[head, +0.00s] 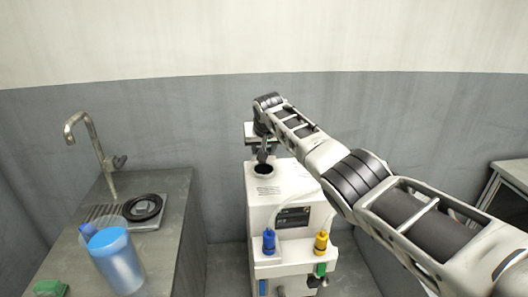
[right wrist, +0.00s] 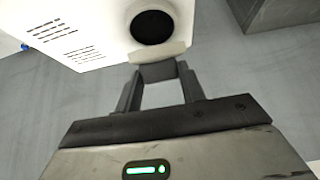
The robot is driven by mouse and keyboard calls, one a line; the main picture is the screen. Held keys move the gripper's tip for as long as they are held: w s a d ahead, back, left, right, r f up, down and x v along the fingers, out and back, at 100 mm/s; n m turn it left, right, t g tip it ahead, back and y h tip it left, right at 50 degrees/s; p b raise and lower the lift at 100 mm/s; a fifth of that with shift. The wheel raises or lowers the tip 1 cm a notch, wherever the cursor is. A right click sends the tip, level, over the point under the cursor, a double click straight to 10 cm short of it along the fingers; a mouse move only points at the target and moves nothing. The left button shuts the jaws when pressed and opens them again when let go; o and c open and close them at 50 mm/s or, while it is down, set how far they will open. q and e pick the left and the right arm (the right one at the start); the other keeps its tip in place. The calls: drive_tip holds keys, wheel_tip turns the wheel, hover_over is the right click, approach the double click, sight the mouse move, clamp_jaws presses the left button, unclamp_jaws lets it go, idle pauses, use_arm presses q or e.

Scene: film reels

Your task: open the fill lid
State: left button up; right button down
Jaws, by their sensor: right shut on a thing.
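The white machine (head: 280,187) stands on the floor in the middle of the head view. Its round fill opening (head: 263,170) on top shows dark and uncovered; it also shows in the right wrist view (right wrist: 153,26). My right gripper (head: 263,156) is just behind the opening, pointing down. In the right wrist view its fingers (right wrist: 158,72) are shut on a pale flat piece beside the opening's rim, which looks like the fill lid (right wrist: 160,54). Much of the lid's shape is hidden by the fingers. My left gripper is not in view.
A grey counter (head: 180,205) at left holds a tap (head: 95,150), a black reel (head: 143,208), a blue-topped jug (head: 115,258) and a green block (head: 50,288). Blue (head: 269,242) and yellow (head: 321,242) bottles stand on the machine's front ledge. My right arm crosses the right side.

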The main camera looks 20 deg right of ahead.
idle(0.6)
drive_tip(key=c, duration=0.8)
unclamp_jaws()
drive_tip(key=shift+c, duration=0.2)
drive_tip(key=shift+r, duration=0.2)
drive_tip(key=v, duration=1.5)
drive_tip(key=shift+r+b, duration=0.3)
drive_tip(key=shift+r, duration=0.05)
